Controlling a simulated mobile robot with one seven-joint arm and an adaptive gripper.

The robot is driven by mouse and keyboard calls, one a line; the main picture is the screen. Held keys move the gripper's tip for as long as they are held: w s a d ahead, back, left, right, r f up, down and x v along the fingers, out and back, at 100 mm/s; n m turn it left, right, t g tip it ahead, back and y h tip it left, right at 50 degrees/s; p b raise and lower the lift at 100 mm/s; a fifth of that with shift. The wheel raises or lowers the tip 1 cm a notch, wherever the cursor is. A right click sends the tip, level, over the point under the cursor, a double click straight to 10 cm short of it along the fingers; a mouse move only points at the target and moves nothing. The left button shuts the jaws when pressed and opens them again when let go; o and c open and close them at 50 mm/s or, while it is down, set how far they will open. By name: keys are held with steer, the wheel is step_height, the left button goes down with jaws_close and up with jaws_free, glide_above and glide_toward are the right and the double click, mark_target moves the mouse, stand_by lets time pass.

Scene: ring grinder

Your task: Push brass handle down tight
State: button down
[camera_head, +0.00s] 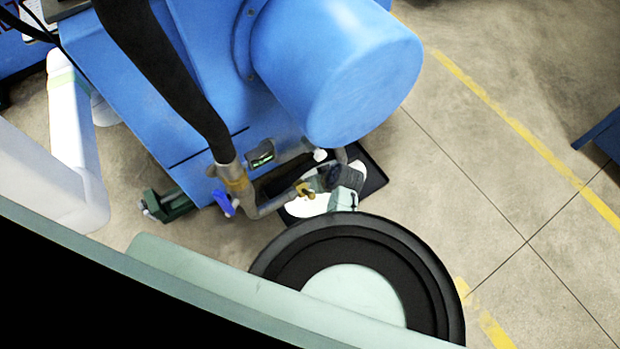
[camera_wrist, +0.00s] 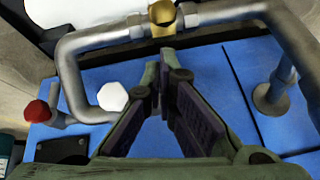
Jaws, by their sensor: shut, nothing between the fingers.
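The brass handle (camera_head: 305,189) is a small yellow-gold piece on a grey metal pipe (camera_head: 270,207) at the blue machine's lower edge. In the wrist view the brass handle (camera_wrist: 162,16) is at the top edge, partly cut off, on the bent pipe (camera_wrist: 70,68). My gripper (camera_wrist: 163,62) is shut and empty. Its fingertips meet just below the brass part in that picture; I cannot tell whether they touch it. In the head view my gripper (camera_head: 322,179) is dark and close to the handle's right side, so its fingertips are hard to make out.
The blue machine (camera_head: 215,90) has a large blue cylinder (camera_head: 340,70) above the pipe. A black hose (camera_head: 165,70) runs down to the pipe, beside a blue lever (camera_head: 223,203). In the wrist view a red knob (camera_wrist: 37,111) and white cap (camera_wrist: 112,97) are left of my fingers.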

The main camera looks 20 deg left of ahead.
steer(key=x, duration=0.8)
steer(key=shift+w+f+b, duration=0.1)
steer(key=shift+f+b, duration=0.05)
steer(key=shift+b, duration=0.35)
